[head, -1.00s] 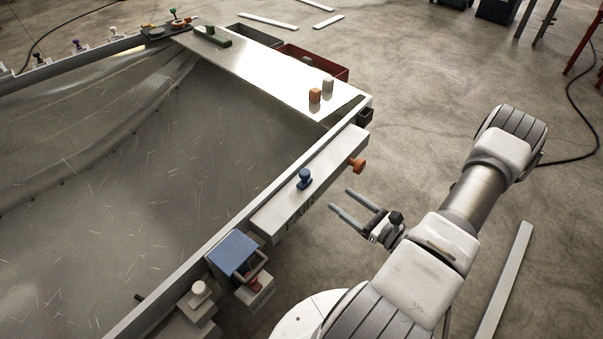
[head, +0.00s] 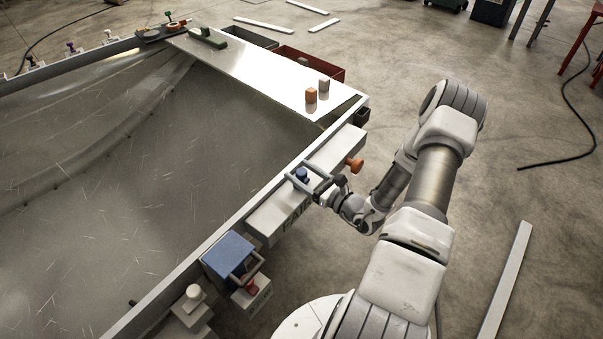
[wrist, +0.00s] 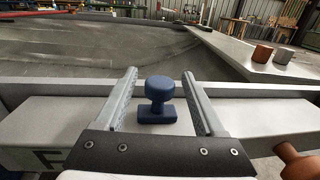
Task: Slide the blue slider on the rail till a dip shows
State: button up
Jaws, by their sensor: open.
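The blue slider (head: 302,174) is a round-topped knob on a small base, standing on the light grey rail box (head: 270,216) along the hull's near edge. In the wrist view the slider (wrist: 159,98) stands between the two fingers of my gripper (wrist: 162,95), with a gap on each side. My gripper (head: 308,178) is open around it and does not appear to touch it. The rail top (wrist: 258,117) looks flat in the wrist view where it shows; I see no dip. Part of the rail is hidden by my gripper.
An orange knob (head: 355,164) sticks out of the rail box's right end. A blue-lidded box (head: 228,252) and a white knob (head: 194,292) are at the lower left. Orange and pale pegs (head: 311,96) stand on the white panel (head: 270,77). The floor at right is mostly clear.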

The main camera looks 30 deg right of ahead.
jog(key=shift+c, duration=0.3)
grip_shut()
dwell(1.1)
